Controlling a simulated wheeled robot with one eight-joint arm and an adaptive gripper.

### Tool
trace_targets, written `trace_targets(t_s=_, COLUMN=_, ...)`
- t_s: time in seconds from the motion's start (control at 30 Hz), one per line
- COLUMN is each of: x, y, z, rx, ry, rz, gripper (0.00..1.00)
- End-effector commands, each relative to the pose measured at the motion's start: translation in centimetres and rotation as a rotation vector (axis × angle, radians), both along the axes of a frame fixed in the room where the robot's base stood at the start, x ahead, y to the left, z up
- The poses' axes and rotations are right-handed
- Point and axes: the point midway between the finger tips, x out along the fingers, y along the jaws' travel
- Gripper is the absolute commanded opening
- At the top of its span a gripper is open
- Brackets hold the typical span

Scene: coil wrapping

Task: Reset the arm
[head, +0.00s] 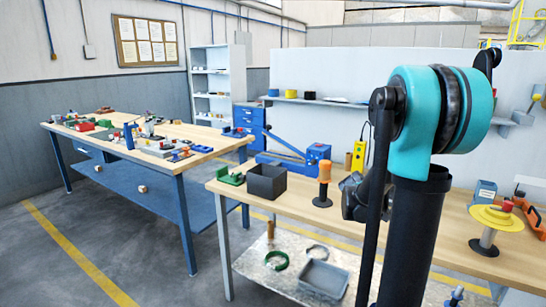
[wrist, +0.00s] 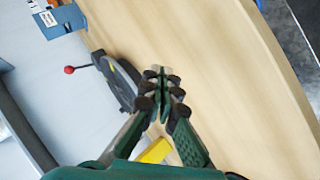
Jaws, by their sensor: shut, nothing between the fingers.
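My gripper (wrist: 161,78) shows in the wrist view with its green fingers and dark pads brought together at the tips. It is shut and empty, with the pale wooden tabletop (wrist: 220,70) behind it. I cannot tell the height of the fingertips above the wood. In the head view my arm, with a teal joint and black links, stands upright at the right of centre and covers part of the bench. The gripper cannot be made out clearly there.
The near workbench (head: 405,208) holds a black bin (head: 266,182), an orange spool (head: 324,184) and a yellow disc on a stand (head: 495,218). A blue-legged table (head: 183,132) with many small parts stands at left. Grey floor (head: 150,225) lies open between and in front.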

Motion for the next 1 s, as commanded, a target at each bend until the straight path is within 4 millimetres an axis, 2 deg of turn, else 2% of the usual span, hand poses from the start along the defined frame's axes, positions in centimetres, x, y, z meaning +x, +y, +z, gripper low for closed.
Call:
trace_targets(t_s=0.03, x=-1.9, y=1.7, z=-0.6, rx=0.054, ry=0.001, rz=0.011, gripper=0.0)
trace_targets(t_s=0.27, x=-9.7, y=9.3, z=-3.8, rx=0.311, ry=0.008, rz=0.059, gripper=0.0)
trace_targets(t_s=0.4, x=-14.8, y=14.1, z=-6.0, rx=0.471, ry=0.02, rz=0.092, gripper=0.0)
trace_targets(t_s=0.6, x=-20.6, y=19.6, z=-8.5, rx=0.659, ry=0.035, rz=0.133, gripper=0.0)
trace_targets(t_s=0.77, x=-22.8, y=21.6, z=-9.4, rx=0.732, ry=0.042, rz=0.15, gripper=0.0)
trace_targets(t_s=1.0, x=-23.2, y=22.0, z=-9.6, rx=0.746, ry=0.044, rz=0.153, gripper=0.0)
